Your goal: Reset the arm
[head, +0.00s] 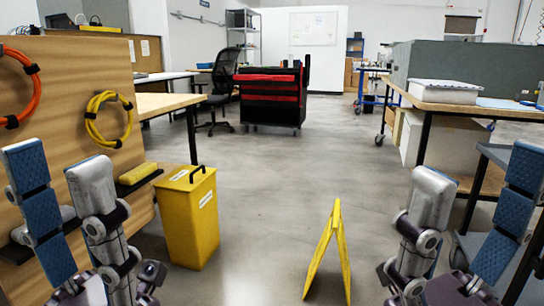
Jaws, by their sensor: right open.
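My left gripper (58,162) shows at the lower left, with its fingers pointing up. One finger shows blue segmented pads and the other shows its grey back. The fingers stand apart with nothing between them. My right gripper (479,168) shows at the lower right in a similar, mirrored pose. It is open and empty. Both grippers are close to the camera, at the sides of the view. Most of both arms is below the picture and hidden.
A yellow bin (190,225) and a yellow floor sign (330,255) stand ahead. A wooden panel (60,90) with coiled hoses is behind my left gripper. A workbench (440,105) is at the right. Grey floor (285,190) is clear toward the red-black cart (268,98).

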